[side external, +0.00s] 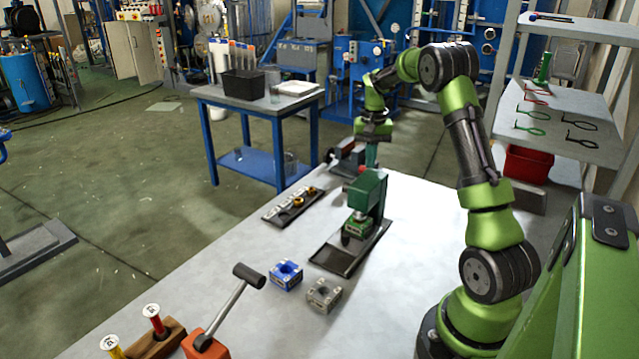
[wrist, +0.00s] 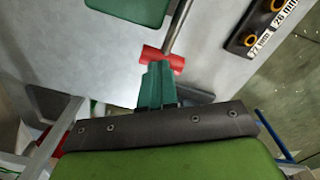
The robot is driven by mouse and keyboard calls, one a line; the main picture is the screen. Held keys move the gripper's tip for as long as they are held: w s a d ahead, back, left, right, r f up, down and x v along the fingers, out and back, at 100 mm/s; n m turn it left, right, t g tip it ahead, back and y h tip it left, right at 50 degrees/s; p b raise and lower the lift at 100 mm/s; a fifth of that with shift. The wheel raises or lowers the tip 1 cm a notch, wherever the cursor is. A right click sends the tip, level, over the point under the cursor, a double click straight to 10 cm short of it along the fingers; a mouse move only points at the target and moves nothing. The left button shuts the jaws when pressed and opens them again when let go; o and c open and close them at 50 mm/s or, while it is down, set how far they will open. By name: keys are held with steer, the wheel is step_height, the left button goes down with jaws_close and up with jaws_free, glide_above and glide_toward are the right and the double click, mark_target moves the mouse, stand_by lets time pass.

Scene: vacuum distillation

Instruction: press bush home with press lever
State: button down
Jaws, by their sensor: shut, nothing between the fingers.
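The green press (side external: 372,192) stands on a dark base plate, and its top also shows in the wrist view (wrist: 133,8). A green block (side external: 357,228) sits under its ram; I cannot make out a bush in it. The press lever is a grey rod (wrist: 180,28) with a red crossbar handle (wrist: 162,57); a bit of red (side external: 361,169) shows in the side view. My gripper (side external: 371,163) is shut and empty above the press. In the wrist view its teal fingertips (wrist: 157,68) overlap the red handle; I cannot tell whether they touch it.
A rack (side external: 292,205) with brass bushes lies left of the press. A blue block (side external: 286,275) and a grey block (side external: 324,295) stand in front of it. The table right of the press is clear.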

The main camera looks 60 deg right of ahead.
step_height(320, 180, up, 10)
steer(key=shift+f, duration=0.15)
stand_by(0.6)
stand_by(0.4)
steer(key=s+a+r+n+t, duration=0.1)
steer(key=s+a, duration=0.3)
steer(key=a, duration=0.8)
steer(key=s+a+n+t+y, duration=0.1)
steer(key=s+a+n+t, duration=0.2)
steer(key=a, duration=0.8)
steer(key=s+a+r+n+t+y, duration=0.1)
steer(key=s+a+n+t, duration=0.2)
steer(key=a, duration=0.9)
steer(key=s+n, duration=0.1)
steer(key=s, duration=0.2)
steer(key=shift+a+r, duration=0.3)
steer(key=shift+a, duration=0.05)
